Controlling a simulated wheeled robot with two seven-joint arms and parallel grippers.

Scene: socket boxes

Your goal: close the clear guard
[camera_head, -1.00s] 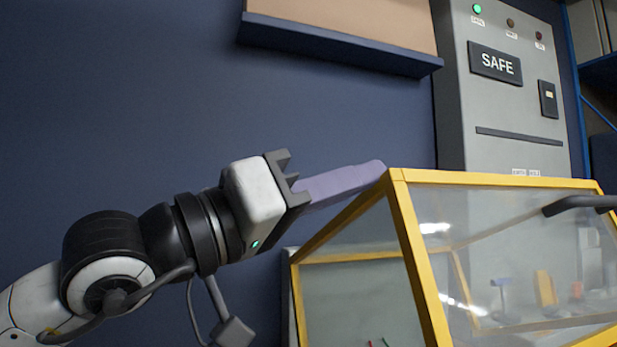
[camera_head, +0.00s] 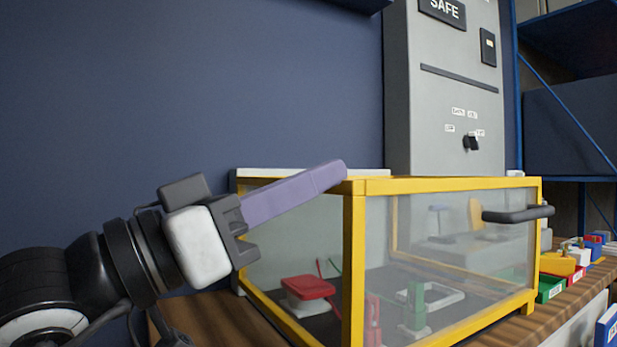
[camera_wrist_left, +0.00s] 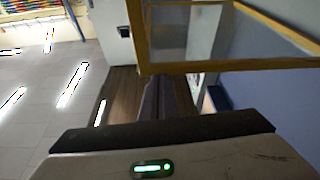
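The clear guard (camera_head: 448,184) is a yellow-framed box with see-through panels and a dark bar handle (camera_head: 515,214) on its front. It stands on the wooden bench, and its lower front frame runs close along the bench top. Its yellow frame also shows in the left wrist view (camera_wrist_left: 230,66). My left gripper (camera_head: 338,172) has long purple fingers lying together with nothing between them. Their tips are at the guard's upper left corner; I cannot tell if they touch it. The fingers show in the left wrist view (camera_wrist_left: 160,98). My right gripper is in no view.
Through the panels I see a red block (camera_head: 307,287) and a green part (camera_head: 416,306). A grey cabinet (camera_head: 455,100) marked SAFE stands behind. Coloured bins (camera_head: 551,288) sit at the right on the wooden bench (camera_head: 215,318). A blue wall is at the left.

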